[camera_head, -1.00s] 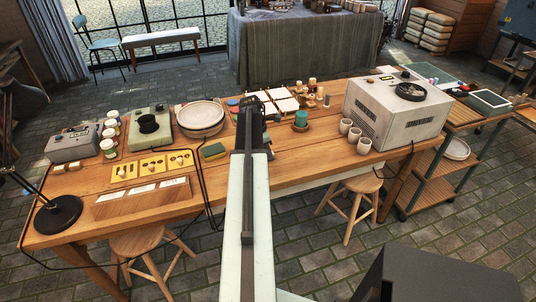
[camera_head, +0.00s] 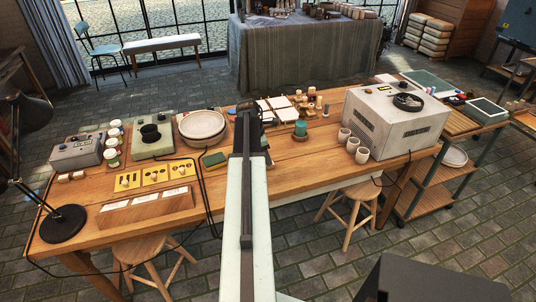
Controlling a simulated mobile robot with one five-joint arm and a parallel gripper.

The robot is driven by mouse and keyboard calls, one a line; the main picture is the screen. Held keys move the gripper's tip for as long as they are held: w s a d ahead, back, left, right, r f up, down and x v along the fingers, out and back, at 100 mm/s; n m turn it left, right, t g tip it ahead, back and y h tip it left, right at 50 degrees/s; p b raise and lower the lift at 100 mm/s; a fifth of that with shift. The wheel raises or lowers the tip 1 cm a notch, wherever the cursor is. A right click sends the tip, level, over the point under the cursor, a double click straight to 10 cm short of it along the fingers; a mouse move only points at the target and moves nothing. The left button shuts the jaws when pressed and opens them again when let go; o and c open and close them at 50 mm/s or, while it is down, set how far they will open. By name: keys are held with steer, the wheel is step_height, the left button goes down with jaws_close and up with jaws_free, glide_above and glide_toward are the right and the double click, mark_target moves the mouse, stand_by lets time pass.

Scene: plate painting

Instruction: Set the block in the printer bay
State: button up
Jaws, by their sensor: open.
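My gripper (camera_head: 250,117) is at the far end of my arm, over the middle of the wooden table (camera_head: 318,154). It is open; my own arm hides most of its fingers and what lies under them. I cannot pick out the block for certain. A small green block-like piece (camera_head: 214,160) lies left of my gripper, apart from it. Small pale pieces (camera_head: 72,177) lie at the table's left end. No printer bay is clearly marked. A grey box machine (camera_head: 77,152) stands at the left end, and a larger grey machine (camera_head: 397,122) stands at the right end.
A black lamp (camera_head: 62,223) stands at the front left corner. Stacked bowls (camera_head: 202,127), yellow cards (camera_head: 167,173) and a teal cylinder (camera_head: 301,129) are on the table. Pale cups (camera_head: 353,145) stand by the large machine. Stools (camera_head: 349,213) are below the front edge.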

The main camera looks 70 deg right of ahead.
steer(key=p+v, duration=0.6)
steer(key=v, duration=0.2)
steer(key=shift+r, duration=0.25)
